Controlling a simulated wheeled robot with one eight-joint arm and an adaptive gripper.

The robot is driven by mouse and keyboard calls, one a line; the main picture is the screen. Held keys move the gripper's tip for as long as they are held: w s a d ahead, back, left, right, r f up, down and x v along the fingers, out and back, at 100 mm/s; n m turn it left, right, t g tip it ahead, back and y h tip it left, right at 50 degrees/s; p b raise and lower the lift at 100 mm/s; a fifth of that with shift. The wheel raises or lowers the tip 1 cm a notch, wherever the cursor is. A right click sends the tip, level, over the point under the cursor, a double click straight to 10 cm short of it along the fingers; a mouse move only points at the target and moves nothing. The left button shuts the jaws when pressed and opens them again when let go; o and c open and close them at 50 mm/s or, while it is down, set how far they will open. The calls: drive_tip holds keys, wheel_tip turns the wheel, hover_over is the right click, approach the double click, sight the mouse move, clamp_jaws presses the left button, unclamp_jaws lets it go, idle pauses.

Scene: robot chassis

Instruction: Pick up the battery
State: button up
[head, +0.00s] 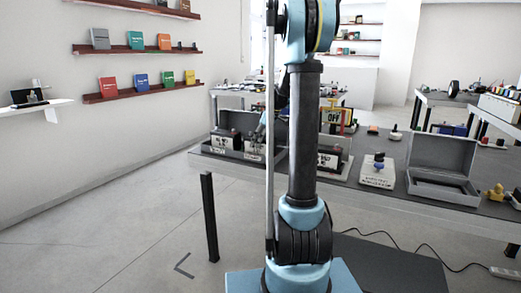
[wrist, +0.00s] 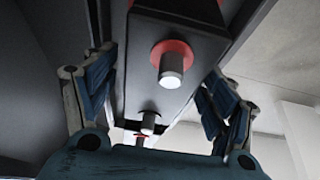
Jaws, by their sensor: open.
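A dark box-shaped battery (wrist: 190,100) fills the upper middle of the wrist view. It has a metal terminal post (wrist: 172,65) with a red collar, and another post (wrist: 148,122) further down. My gripper (wrist: 160,72) is open, with one blue finger on each side of the battery. I cannot tell whether the fingers touch it. My arm hides most of the gripper there.
Shelves line the left wall. The floor at left is clear.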

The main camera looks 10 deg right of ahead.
drive_tip(key=shift+x, duration=0.9)
clamp_jaws()
drive_tip(key=shift+r, duration=0.15)
